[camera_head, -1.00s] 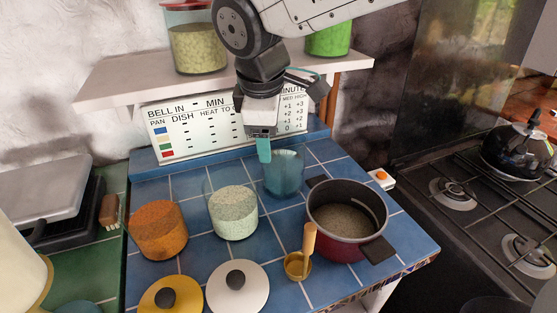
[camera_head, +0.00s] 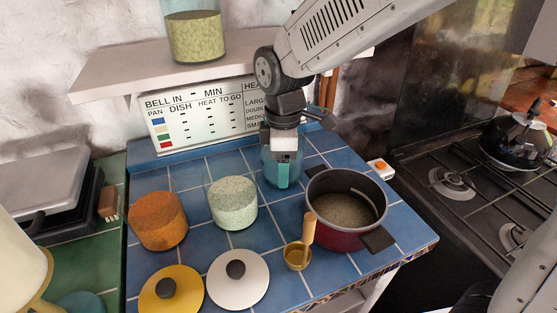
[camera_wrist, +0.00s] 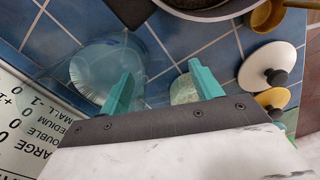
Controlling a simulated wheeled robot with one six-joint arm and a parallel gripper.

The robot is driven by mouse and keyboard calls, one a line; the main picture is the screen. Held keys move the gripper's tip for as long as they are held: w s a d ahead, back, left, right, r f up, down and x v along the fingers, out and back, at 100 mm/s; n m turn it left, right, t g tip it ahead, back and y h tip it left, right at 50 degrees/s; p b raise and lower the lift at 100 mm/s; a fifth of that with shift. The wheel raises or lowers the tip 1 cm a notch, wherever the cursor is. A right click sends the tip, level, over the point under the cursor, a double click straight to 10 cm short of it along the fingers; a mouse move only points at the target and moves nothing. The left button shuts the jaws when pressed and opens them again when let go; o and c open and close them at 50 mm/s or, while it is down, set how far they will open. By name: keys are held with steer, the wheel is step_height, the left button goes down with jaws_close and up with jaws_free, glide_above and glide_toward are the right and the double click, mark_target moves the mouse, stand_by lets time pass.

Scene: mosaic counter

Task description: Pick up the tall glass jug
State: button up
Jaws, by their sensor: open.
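The tall glass jug, a clear bluish vessel (camera_head: 268,168), stands upright on the blue tiles behind the pot, partly hidden by my gripper. In the wrist view the glass (camera_wrist: 92,68) lies at the left, its right edge behind my left teal finger. My gripper (camera_head: 284,178) points down at the jug, its teal fingers overlapping the glass in the head view. In the wrist view my gripper (camera_wrist: 161,70) is open, with tile and part of a jar between the fingers. I cannot tell whether a finger touches the glass or is inside it.
A jar of pale grains (camera_head: 233,204) and an orange-filled jar (camera_head: 157,222) stand to the left. A dark red pot (camera_head: 335,238) is close on the right, with a brass ladle (camera_head: 297,257) in front. A sign (camera_head: 200,115) and shelf (camera_head: 120,68) are behind.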

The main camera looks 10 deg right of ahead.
jaws_close()
stand_by(0.3)
step_height(320, 180, up, 10)
stand_by(0.5)
steer(key=c, duration=0.7)
jaws_free()
jaws_close()
steer(key=shift+w, duration=0.1)
